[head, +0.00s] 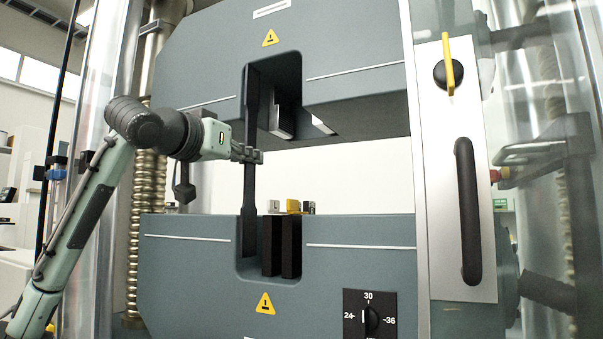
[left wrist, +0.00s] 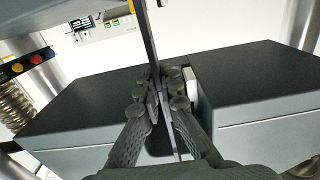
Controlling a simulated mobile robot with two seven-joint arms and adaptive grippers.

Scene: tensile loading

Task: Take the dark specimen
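The dark specimen (head: 249,190) is a long, thin, upright bar with wider ends. Its top lies in the slot of the upper grip head (head: 200,70), and its bottom lies in the slot of the lower grip head (head: 190,265). My left gripper (head: 247,154) reaches in from the left and is at the bar's middle. In the left wrist view, the fingers (left wrist: 160,88) are close together on either side of the specimen (left wrist: 151,40), shut on it. The fingers hide part of the bar there. My right gripper is not in view.
Dark jaw blocks (head: 281,247) stand in the lower slot, right of the specimen. A panel with a black handle (head: 468,210) and a yellow-marked knob (head: 449,70) stands at the right. A dial (head: 370,315) is below. The gap between the heads is open.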

